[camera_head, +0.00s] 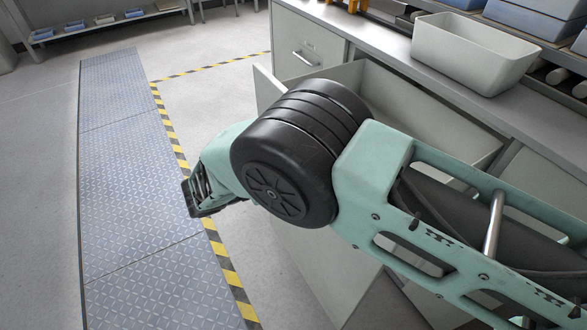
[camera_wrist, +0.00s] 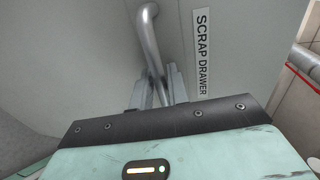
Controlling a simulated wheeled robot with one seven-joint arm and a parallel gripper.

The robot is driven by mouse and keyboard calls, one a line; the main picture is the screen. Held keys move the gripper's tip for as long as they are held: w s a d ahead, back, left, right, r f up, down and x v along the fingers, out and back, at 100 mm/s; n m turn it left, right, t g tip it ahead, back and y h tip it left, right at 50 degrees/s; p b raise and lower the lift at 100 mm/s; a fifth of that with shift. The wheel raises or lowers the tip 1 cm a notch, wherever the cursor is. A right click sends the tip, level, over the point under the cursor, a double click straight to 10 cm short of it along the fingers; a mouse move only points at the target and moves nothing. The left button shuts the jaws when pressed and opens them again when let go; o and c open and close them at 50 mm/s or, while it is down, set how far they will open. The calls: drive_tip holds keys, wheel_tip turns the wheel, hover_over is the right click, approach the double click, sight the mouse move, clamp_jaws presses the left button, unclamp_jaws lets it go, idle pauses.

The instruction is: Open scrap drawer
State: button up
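The scrap drawer (camera_head: 266,92) stands pulled out from the grey cabinet under the counter in the head view. Its inside (camera_head: 420,108) shows behind my arm, and the part I can see looks empty. In the wrist view the grey drawer front (camera_wrist: 80,60) carries the label "SCRAP DRAWER" (camera_wrist: 202,52). The metal bar handle (camera_wrist: 149,35) runs down between the two fingers of my gripper (camera_wrist: 158,90), which look shut on it. The lower end of the handle is hidden by my gripper body. In the head view my arm hides the fingers and handle.
A closed drawer (camera_head: 306,58) is at the back left of the cabinet. The floor to the left is clear, with a yellow-black stripe (camera_head: 215,245) and metal plates (camera_head: 135,180).

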drive_tip(key=b+v, duration=0.3)
drive_tip(key=v, duration=1.4)
drive_tip(key=shift+a, duration=0.2)
drive_tip(key=shift+s, duration=0.15)
